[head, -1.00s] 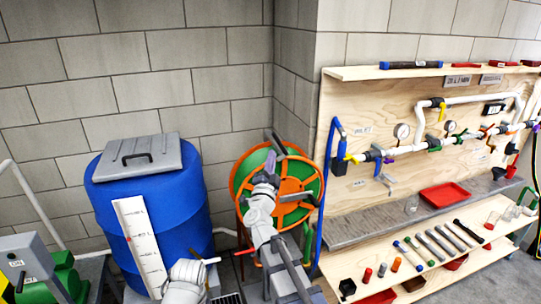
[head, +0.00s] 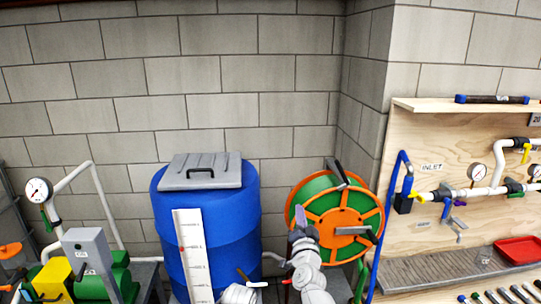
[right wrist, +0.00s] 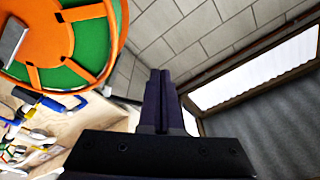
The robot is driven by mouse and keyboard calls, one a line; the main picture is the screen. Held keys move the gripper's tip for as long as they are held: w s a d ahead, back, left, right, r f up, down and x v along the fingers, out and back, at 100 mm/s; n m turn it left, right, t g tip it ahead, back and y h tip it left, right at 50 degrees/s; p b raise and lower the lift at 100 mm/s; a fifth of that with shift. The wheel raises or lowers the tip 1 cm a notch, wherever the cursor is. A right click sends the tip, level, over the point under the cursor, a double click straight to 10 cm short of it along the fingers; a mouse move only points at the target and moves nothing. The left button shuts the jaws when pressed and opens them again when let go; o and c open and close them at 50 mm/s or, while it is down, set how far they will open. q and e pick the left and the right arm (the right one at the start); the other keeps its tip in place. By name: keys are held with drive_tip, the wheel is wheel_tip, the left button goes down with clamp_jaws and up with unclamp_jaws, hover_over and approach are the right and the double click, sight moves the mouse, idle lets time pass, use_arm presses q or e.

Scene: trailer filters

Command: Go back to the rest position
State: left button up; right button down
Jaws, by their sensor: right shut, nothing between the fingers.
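My right gripper (head: 299,217) is raised in front of the orange and green hose reel (head: 336,213) in the head view. Its dark fingers are together and empty in the right wrist view (right wrist: 163,100), pointing up toward the block wall. The reel fills the upper left of that view, apart from the fingers. A white link of my left arm (head: 240,294) shows at the bottom of the head view, but I cannot see the left gripper.
A blue barrel (head: 233,222) with a grey lid (head: 200,178) stands left of the reel. A green pump (head: 80,285) and a pressure gauge (head: 38,190) are at far left. A wooden pipe panel (head: 420,150) with a red tray (head: 518,249) stands at right.

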drive_tip(key=s+a+f+n+g+y, duration=0.25)
drive_tip(key=f+n+g, duration=0.2)
drive_tip(key=f, duration=0.45)
drive_tip(key=s+a+f+n+g+y, duration=0.2)
drive_tip(key=s+f+n+g, duration=0.15)
drive_tip(key=f+g, duration=0.35)
drive_tip(key=s+d+f+n+g+h, duration=0.1)
drive_tip(key=s+d+f+g+h, duration=0.1)
drive_tip(key=s+d+f+g, duration=0.4)
drive_tip(key=s+d+f+n+g+h, duration=0.1)
drive_tip(key=s+d+f, duration=0.15)
drive_tip(key=s, duration=0.55)
drive_tip(key=s+a+n+g+h, duration=0.1)
drive_tip(key=s+a+n+h, duration=0.1)
drive_tip(key=s+a, duration=0.4)
drive_tip(key=a+n, duration=0.1)
drive_tip(key=a, duration=0.4)
drive_tip(key=shift+s+f, duration=0.3)
drive_tip(key=shift+f, duration=0.05)
